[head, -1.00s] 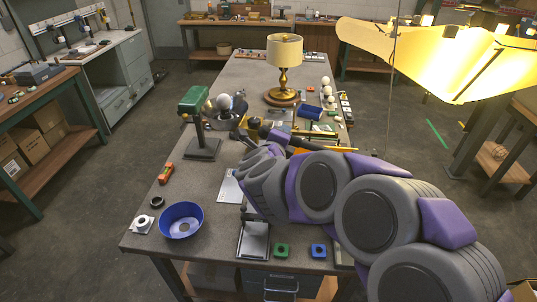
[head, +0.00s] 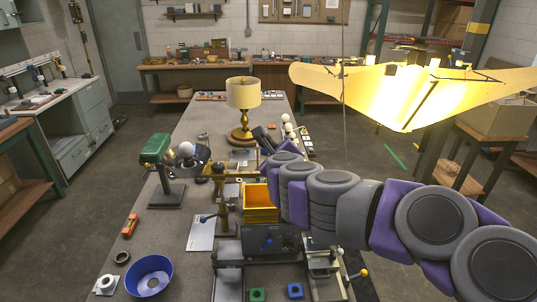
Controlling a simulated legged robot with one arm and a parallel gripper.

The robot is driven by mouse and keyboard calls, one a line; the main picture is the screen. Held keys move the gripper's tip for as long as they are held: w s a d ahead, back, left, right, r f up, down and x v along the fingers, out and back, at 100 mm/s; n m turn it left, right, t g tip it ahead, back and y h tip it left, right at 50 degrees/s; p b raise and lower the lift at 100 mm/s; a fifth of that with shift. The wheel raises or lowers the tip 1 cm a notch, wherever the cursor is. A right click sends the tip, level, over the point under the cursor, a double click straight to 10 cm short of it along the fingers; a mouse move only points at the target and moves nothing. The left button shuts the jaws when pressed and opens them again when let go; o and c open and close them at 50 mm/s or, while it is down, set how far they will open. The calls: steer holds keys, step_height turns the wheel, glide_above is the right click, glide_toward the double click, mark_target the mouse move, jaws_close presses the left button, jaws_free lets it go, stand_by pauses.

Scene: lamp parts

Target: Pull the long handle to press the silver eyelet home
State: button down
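My arm reaches in from the right, and its dark end, my gripper (head: 264,139), is far back over the table near the lamp. It is small and partly hidden by my arm, so I cannot tell how its fingers stand. A brass-coloured upright device (head: 221,190) stands mid-table with a lever ending in a blue knob (head: 203,218). A metal fixture (head: 322,262) at the front right has a lever with a yellow knob (head: 363,272). I cannot tell which is the long handle. I cannot make out the silver eyelet.
A green-headed stand (head: 155,150) is at the left. A lit table lamp (head: 243,95) stands at the back. A yellow bin (head: 260,203) and dark panel (head: 271,240) fill the middle. A blue bowl (head: 149,276) is front left. A bright winged lamp (head: 410,92) hangs right.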

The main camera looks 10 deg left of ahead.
steer(key=shift+w+d+f, duration=0.1)
steer(key=shift+d+f, duration=0.05)
steer(key=shift+d, duration=0.15)
steer(key=c, duration=1.2)
jaws_free()
steer(key=o, duration=0.4)
steer(key=shift+w+d, duration=0.15)
steer(key=shift+d, duration=0.6)
steer(key=shift+a, duration=0.9)
steer(key=shift+d+r, duration=0.2)
steer(key=shift+d, duration=0.05)
steer(key=shift+s+d+r, duration=0.1)
steer(key=shift+s, duration=0.2)
steer(key=shift+s+r, duration=0.1)
steer(key=shift+s, duration=0.25)
steer(key=p+v, duration=0.1)
steer(key=v, duration=0.7)
steer(key=p+v, duration=0.1)
steer(key=v, duration=0.7)
steer(key=shift+s+a+p, duration=0.1)
steer(key=shift+a+p, duration=0.15)
steer(key=shift+p, duration=0.05)
